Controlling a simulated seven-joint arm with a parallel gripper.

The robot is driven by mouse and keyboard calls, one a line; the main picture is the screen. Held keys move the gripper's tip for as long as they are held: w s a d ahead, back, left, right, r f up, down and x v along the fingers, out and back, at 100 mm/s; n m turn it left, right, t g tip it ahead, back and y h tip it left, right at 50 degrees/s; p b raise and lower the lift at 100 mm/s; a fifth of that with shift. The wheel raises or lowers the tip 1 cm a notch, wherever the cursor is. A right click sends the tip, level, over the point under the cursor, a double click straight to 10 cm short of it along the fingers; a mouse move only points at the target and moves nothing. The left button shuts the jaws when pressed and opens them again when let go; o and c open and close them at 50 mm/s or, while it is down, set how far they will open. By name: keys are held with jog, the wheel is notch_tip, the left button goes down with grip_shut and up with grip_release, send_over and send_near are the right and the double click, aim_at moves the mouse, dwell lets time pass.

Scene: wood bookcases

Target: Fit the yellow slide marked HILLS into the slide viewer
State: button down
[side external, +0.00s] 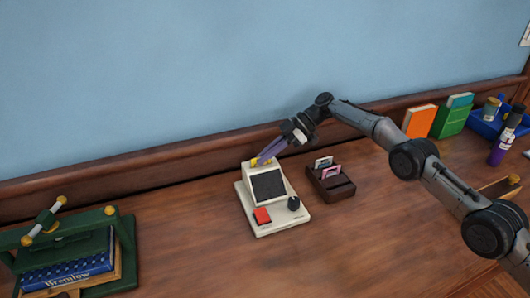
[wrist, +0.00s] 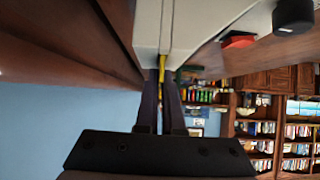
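The slide viewer (side external: 251,191) is a cream box with a dark screen, a red button and a black knob, standing on the table. The yellow slide (side external: 254,163) shows as small yellow bits at the viewer's top. My gripper (side external: 260,160) reaches down to that top from the right. In the wrist view, the gripper (wrist: 162,84) has its fingers close together, shut on the yellow slide (wrist: 162,64), seen edge-on. The slide lines up with a narrow slot in the viewer (wrist: 205,22). Its marking is not readable, and how deep it sits cannot be told.
A dark brown slide holder (side external: 338,191) with other slides stands just right of the viewer. A green press (side external: 124,233) with a blue book (side external: 68,273) is at left. Orange (side external: 419,121) and green books, a blue tray and a purple bottle (side external: 500,149) are at right.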

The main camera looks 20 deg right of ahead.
jog(key=shift+f, duration=0.15)
jog(key=c, duration=1)
grip_release()
jog(key=shift+c, duration=0.2)
jog(key=shift+d+r, duration=0.1)
jog(key=shift+r, duration=0.2)
jog(key=v, duration=1.1)
jog(key=shift+d+r, duration=0.15)
jog(key=shift+d, duration=0.15)
